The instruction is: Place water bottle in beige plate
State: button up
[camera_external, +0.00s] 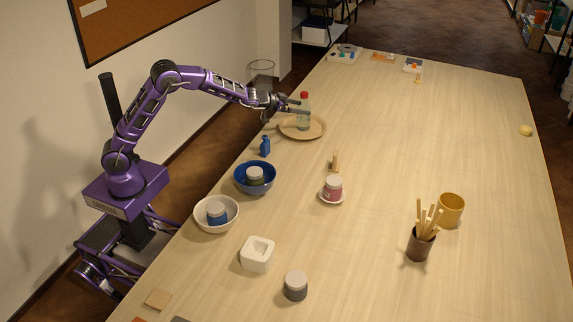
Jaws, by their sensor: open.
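A clear water bottle with a red cap (304,97) stands upright on the beige plate (289,133) near the table's far left edge. My gripper (293,105) reaches in from the left over the plate, beside the upper part of the bottle. It is open. Its fingers overlap the bottle in this view, and I cannot tell whether they touch it. The bottle's lower part shows over the plate's surface.
A small blue bottle (265,146), a blue bowl (243,187) and a white bowl (203,221) line the left edge, each bowl holding a jar. The table right of the plate is clear.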

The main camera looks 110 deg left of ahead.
jog(key=v, duration=0.6)
jog(key=shift+s+d, duration=0.3)
jog(key=shift+r, duration=0.2)
